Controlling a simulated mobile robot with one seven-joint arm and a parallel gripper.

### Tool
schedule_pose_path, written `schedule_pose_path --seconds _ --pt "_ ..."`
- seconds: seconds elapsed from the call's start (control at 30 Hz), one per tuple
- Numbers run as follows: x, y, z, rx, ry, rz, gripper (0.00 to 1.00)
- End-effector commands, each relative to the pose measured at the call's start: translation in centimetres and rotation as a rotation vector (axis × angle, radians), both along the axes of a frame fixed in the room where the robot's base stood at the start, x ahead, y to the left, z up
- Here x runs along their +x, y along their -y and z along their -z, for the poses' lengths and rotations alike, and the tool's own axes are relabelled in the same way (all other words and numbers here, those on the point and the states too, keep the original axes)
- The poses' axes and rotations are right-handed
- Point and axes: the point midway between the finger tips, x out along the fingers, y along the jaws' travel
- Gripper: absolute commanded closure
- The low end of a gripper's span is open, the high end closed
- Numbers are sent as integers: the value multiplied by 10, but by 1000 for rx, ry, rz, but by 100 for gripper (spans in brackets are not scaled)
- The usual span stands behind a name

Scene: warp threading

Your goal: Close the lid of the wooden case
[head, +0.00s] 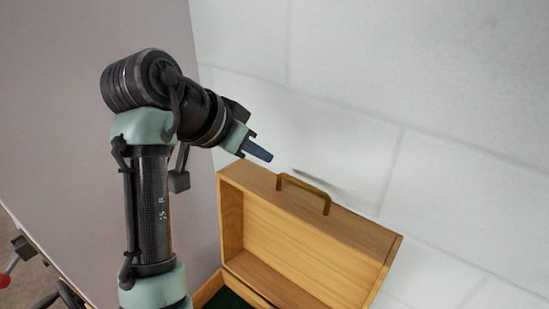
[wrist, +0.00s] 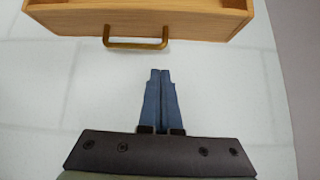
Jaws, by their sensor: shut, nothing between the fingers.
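The wooden case stands open, its lid (head: 308,247) raised near the white wall with the hollow inside facing the head camera. A brass handle (head: 304,193) sits on the lid's upper edge; it also shows in the wrist view (wrist: 136,44). Part of the case's base with a dark green lining (head: 228,299) shows at the bottom of the head view. My gripper (head: 268,158) is above the lid's upper left corner, shut and empty. In the wrist view my gripper's blue fingers (wrist: 160,72) are together, apart from the handle. Most of the base is out of frame.
A white block wall (head: 440,90) rises behind the lid, close to it. A plain grey-mauve surface (head: 50,110) is on the left. A red-tipped item (head: 8,281) shows at the lower left edge.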

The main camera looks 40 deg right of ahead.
Motion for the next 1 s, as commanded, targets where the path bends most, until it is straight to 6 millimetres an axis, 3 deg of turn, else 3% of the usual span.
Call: schedule_pose_path --seconds 0.53,1.0 --pt "14 57 61 0 -4 -2 100" --pt "16 65 71 -1 0 -1 100"
